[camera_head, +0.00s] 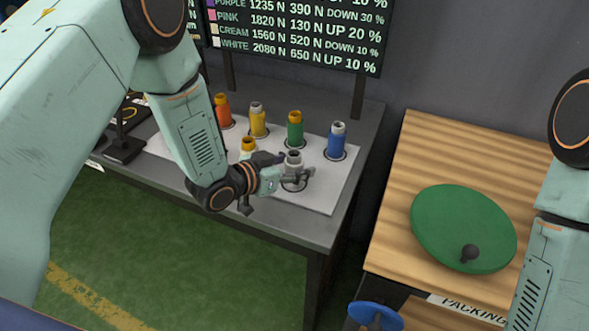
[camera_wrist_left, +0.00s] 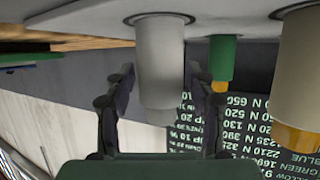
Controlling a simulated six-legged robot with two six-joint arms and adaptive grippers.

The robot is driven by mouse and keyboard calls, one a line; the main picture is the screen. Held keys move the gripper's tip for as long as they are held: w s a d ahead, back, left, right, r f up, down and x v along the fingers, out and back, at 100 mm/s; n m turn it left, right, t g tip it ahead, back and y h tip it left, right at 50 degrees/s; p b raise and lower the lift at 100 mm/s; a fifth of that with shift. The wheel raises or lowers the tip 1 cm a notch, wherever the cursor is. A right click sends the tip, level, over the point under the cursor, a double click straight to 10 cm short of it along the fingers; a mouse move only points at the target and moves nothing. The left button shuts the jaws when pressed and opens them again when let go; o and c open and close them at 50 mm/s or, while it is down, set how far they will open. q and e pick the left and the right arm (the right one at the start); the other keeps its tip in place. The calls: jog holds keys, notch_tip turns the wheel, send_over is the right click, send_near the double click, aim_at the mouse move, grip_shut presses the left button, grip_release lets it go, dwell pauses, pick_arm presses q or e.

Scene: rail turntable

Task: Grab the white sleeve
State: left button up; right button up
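The white sleeve (camera_head: 293,160) stands upright in the front row of the pale board on the grey table. My left gripper (camera_head: 300,178) is at it, low and from the front left. In the left wrist view, which is upside down, the white sleeve (camera_wrist_left: 160,50) is between the two fingers of my left gripper (camera_wrist_left: 161,75). The fingers are apart, with a narrow gap showing on each side of the sleeve. My right gripper is out of view; only part of the right arm shows at the right edge.
Orange (camera_head: 223,112), yellow (camera_head: 257,122), green (camera_head: 294,130) and blue (camera_head: 337,142) sleeves stand behind. A green turntable (camera_head: 455,220) is on the wooden table at right.

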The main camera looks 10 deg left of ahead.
pick_arm(q)
jog(key=shift+a+f, duration=0.1)
jog(key=shift+a, duration=0.1)
jog(key=shift+c, duration=1.4)
jog(key=shift+s+d+r, duration=0.1)
jog(key=shift+d+r, duration=0.1)
jog(key=shift+d, duration=0.05)
jog(key=c, duration=0.5)
jog(key=shift+a+f, duration=0.1)
jog(key=shift+c, duration=1.3)
jog(key=shift+w+a, duration=0.1)
jog(key=shift+w, duration=0.1)
grip_shut()
jog(key=shift+s, duration=0.1)
